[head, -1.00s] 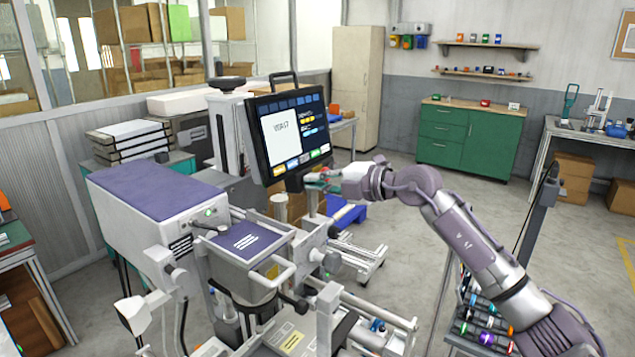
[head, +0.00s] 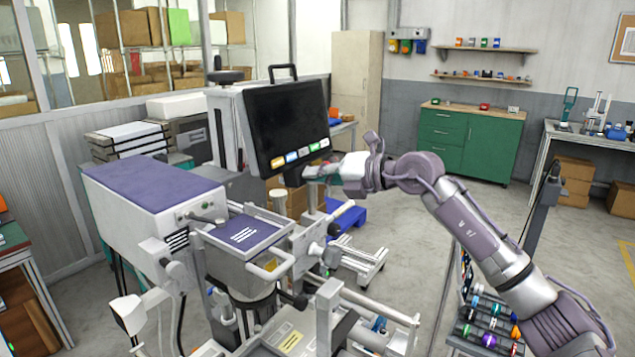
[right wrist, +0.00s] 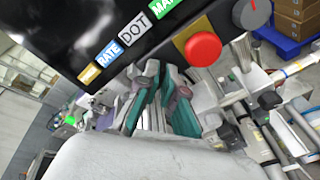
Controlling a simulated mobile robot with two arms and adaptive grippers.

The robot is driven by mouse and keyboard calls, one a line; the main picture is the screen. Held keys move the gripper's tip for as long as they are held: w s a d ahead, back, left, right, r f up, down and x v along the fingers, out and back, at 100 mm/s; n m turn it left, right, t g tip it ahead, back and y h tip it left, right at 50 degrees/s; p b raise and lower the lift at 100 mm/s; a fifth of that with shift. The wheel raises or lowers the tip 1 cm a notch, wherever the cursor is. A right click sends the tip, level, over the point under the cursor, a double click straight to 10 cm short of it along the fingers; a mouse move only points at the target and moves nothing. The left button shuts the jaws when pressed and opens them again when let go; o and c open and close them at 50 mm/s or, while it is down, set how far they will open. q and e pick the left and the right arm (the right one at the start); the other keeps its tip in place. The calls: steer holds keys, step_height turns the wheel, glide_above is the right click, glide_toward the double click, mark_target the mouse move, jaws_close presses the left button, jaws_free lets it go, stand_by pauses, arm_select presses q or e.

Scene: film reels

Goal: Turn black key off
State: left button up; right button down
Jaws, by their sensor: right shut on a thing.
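The black monitor (head: 285,120) stands on the machine, and its screen is dark. Its lower edge carries a row of coloured labels, which the right wrist view shows close up as a black panel (right wrist: 70,28). My right gripper (head: 318,173) is at the lower right corner of the monitor. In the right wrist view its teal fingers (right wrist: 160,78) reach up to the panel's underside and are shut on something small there. The black key itself is hidden by the fingers and cannot be made out. My left gripper is not in view.
A red button (right wrist: 203,48) and a grey knob (right wrist: 250,12) sit on the panel close to my fingers. The machine's purple-topped housing (head: 150,173) and metal rails (head: 385,305) lie left and below. A green cabinet (head: 470,135) stands at the back, with open floor before it.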

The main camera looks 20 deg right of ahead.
steer(key=n+b, duration=0.5)
steer(key=n, duration=0.5)
steer(key=shift+a+f+n+h, duration=0.1)
steer(key=shift+f+n+h, duration=0.05)
steer(key=shift+n+h, duration=0.2)
steer(key=shift+b, duration=0.3)
steer(key=c, duration=1.3)
jaws_free()
steer(key=v, duration=1.2)
steer(key=shift+s+a+f, duration=0.1)
